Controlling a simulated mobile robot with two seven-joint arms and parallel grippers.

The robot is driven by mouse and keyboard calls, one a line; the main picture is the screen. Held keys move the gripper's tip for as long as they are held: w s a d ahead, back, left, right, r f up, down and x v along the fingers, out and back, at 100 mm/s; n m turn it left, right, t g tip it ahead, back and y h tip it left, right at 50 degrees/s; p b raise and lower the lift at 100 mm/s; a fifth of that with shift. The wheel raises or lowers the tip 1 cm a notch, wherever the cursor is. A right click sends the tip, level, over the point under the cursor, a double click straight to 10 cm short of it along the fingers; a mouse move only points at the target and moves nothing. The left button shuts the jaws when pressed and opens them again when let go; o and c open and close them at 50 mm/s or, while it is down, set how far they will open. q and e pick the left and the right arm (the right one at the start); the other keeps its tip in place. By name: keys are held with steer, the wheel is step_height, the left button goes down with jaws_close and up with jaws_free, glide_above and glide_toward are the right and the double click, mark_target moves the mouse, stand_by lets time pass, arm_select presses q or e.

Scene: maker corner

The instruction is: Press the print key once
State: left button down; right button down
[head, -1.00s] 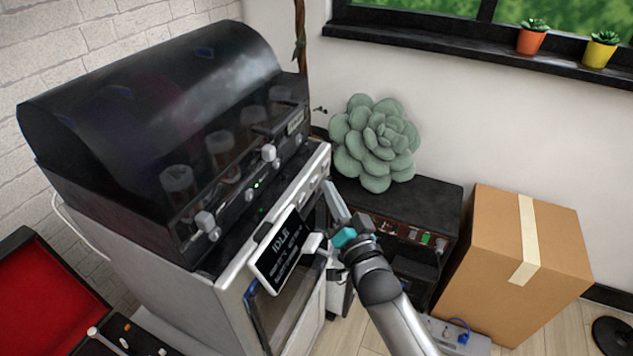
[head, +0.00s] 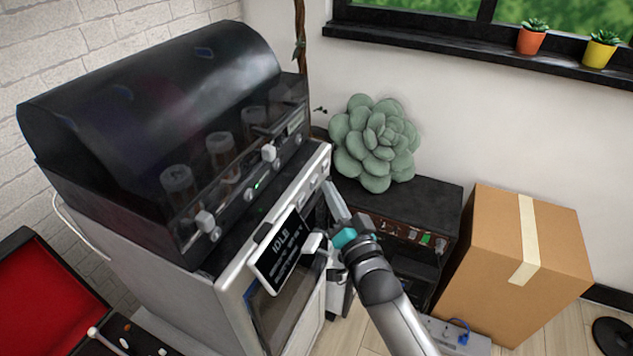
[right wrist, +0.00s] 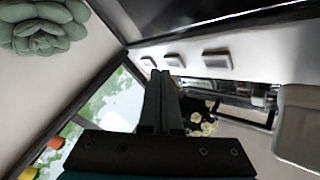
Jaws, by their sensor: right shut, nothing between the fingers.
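The machine (head: 215,290) is white with a dark, clear-fronted hood on top. Its tilted screen (head: 278,252) reads "IDLE"; the smaller lines are too blurred to read. A row of rectangular keys sits on the white front strip. Three show in the right wrist view: a left key (right wrist: 148,63), a middle key (right wrist: 176,60) and a right key (right wrist: 217,57). No label shows which is the print key. My right gripper (head: 330,188) is shut and empty, its fingertips (right wrist: 160,74) close below the left and middle keys; I cannot tell whether they touch. My left gripper is not in view.
A black cabinet (head: 440,198) with a green plush succulent (head: 375,143) stands right of the machine. A cardboard box (head: 500,270) is on the floor farther right. An open red-lined case (head: 45,300) lies at the lower left.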

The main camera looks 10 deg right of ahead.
steer(key=shift+w+a, duration=0.1)
steer(key=shift+a, duration=0.05)
stand_by(0.5)
steer(key=shift+w+a, duration=0.15)
steer(key=shift+a, duration=0.05)
stand_by(0.3)
steer(key=shift+w+a, duration=0.1)
steer(key=shift+a, duration=0.05)
stand_by(0.4)
steer(key=shift+s+d+p, duration=0.35)
steer(key=shift+d, duration=0.15)
